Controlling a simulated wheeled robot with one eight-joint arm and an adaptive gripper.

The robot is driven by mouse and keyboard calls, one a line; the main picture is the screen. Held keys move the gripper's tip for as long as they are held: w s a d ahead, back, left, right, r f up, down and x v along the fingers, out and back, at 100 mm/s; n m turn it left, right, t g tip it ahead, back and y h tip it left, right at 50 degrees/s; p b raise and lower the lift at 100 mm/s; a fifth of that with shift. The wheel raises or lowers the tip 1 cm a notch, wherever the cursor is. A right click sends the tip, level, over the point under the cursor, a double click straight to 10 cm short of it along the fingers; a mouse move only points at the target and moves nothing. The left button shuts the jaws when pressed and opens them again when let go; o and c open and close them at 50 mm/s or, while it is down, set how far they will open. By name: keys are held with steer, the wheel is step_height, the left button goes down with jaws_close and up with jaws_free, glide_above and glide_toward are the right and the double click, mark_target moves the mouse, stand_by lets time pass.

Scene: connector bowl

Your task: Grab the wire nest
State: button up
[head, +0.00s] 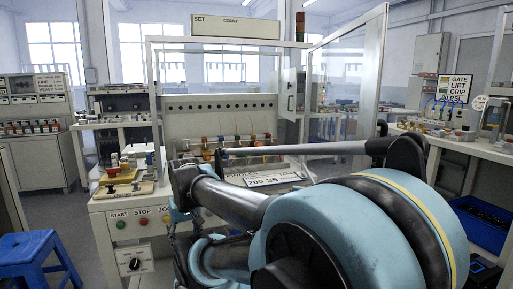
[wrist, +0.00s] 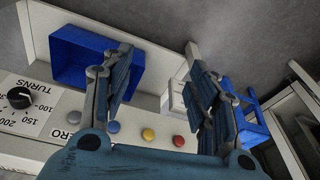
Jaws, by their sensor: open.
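I cannot make out a wire nest in either view. My gripper (wrist: 160,52) is open in the wrist view, with its two dark blue fingers spread apart and nothing between them. It hangs over the front edge of a machine, with the floor beyond. In the head view my own arm covers much of the middle and right, and the gripper cannot be made out there.
In the wrist view, a blue bin (wrist: 80,62) is behind the left finger, by a panel with a black knob (wrist: 19,97) and coloured buttons. A blue stool (head: 36,255) stands left of the white machine (head: 112,204). A right-hand bench (head: 470,150) holds small parts.

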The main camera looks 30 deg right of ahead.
steer(key=w+d+r+m+t, duration=0.3)
steer(key=w+m, duration=0.3)
steer(key=w, duration=0.2)
steer(key=w+d+r+m+t+y, duration=0.1)
steer(key=w+d+r+m+t, duration=0.2)
steer(key=w+m, duration=0.4)
steer(key=w+d+r+m+t, duration=0.2)
steer(key=w+d+r+m, duration=0.3)
steer(key=w, duration=0.6)
steer(key=shift+d+r+m+t+y, duration=0.25)
steer(key=shift+d+m+t+y, duration=0.15)
steer(key=shift+d+m, duration=0.55)
steer(key=w+d+r+m+t+h, duration=0.2)
steer(key=w+d+m, duration=0.1)
steer(key=d+m, duration=0.3)
steer(key=m+t+h, duration=0.2)
steer(key=m+h, duration=0.6)
steer(key=m, duration=0.7)
glide_toward(258, 142)
steer(key=shift+n, duration=0.25)
steer(key=x, duration=0.6)
steer(key=shift+w+d+f, duration=0.1)
steer(key=shift+f, duration=0.05)
steer(key=shift+x, duration=2.75)
